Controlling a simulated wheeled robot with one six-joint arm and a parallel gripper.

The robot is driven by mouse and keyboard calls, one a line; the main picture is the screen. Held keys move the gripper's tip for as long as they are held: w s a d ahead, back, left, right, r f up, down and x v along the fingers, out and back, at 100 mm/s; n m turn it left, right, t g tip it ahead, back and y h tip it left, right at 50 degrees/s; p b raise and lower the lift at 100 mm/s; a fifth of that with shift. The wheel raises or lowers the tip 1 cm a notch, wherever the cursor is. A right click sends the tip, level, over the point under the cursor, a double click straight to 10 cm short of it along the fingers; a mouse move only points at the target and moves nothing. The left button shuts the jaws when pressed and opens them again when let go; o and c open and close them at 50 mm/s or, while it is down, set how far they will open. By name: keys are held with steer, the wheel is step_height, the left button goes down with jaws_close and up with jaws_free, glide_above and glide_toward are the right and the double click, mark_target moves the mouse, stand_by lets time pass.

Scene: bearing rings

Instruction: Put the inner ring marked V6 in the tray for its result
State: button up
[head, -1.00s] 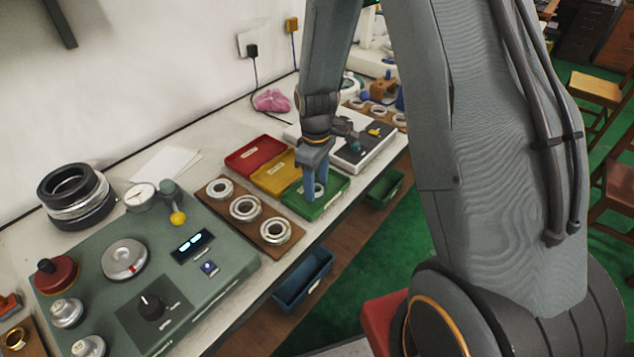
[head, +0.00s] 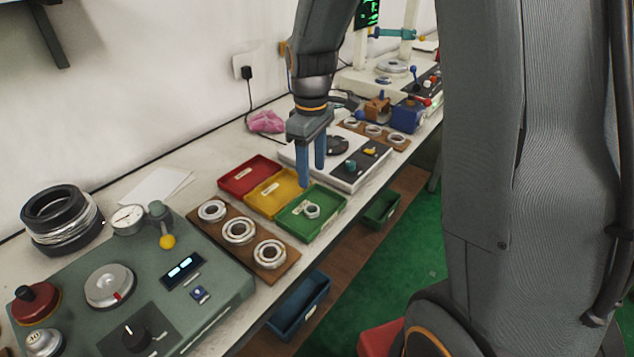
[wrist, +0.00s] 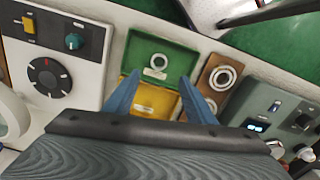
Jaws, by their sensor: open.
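A small steel inner ring (head: 312,211) lies flat in the green tray (head: 330,226); its marking is too small to read. It also shows in the wrist view (wrist: 154,72), with a pale label beside it. My gripper (head: 313,174) is open and empty, raised above the trays, apart from the ring. In the wrist view its two blue fingers (wrist: 152,88) stand on either side of the green and yellow trays. The yellow tray (head: 268,208) and the red tray (head: 238,185) look empty.
A brown board (head: 222,232) with several rings lies left of the green tray. A green gauge unit (head: 140,272) stands at the front left. A white instrument (head: 375,176) is behind the trays. Blue (head: 309,283) and green bins hang below the bench edge.

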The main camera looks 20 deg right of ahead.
steer(key=s+d+m+t, duration=0.1)
steer(key=s+m, duration=0.7)
steer(key=s, duration=0.7)
steer(key=shift+f+m, duration=0.2)
steer(key=shift+m, duration=0.2)
steer(key=shift+s, duration=0.1)
